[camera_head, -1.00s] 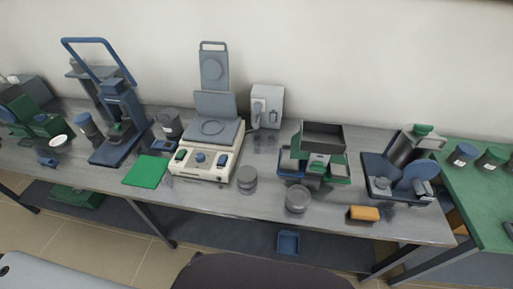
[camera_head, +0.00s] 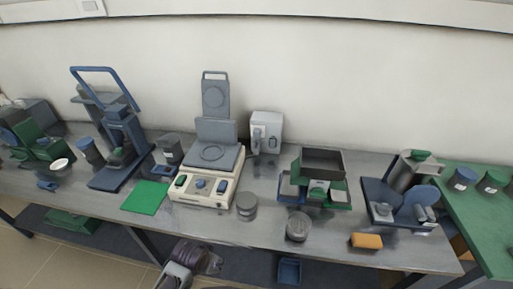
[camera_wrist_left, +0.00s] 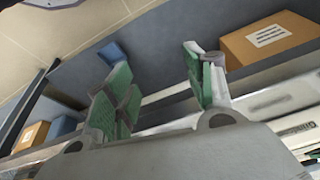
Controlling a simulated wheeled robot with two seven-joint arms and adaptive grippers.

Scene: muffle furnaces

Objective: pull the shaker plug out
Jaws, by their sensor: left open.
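The shaker (camera_head: 206,184) stands mid-table, with a cream base, knobs on its front and grey plates above. Behind it, to the right, a white box (camera_head: 267,126) stands against the wall. A pale plug-like part (camera_head: 257,138) shows on its front; whether it is seated in a socket is too small to tell. My left gripper (camera_head: 196,262) is low at the bottom of the head view, in front of the table edge and well apart from the white box. In the left wrist view, its green-padded fingers (camera_wrist_left: 163,84) are spread with nothing between them. My right gripper is out of view.
A grey jar (camera_head: 246,207) and a round lidded pot (camera_head: 298,227) stand near the table's front edge. A sieve-like stand (camera_head: 323,165) is right of the white box. A green mat (camera_head: 146,197) lies left of the shaker. A cardboard box (camera_wrist_left: 270,40) shows in the wrist view.

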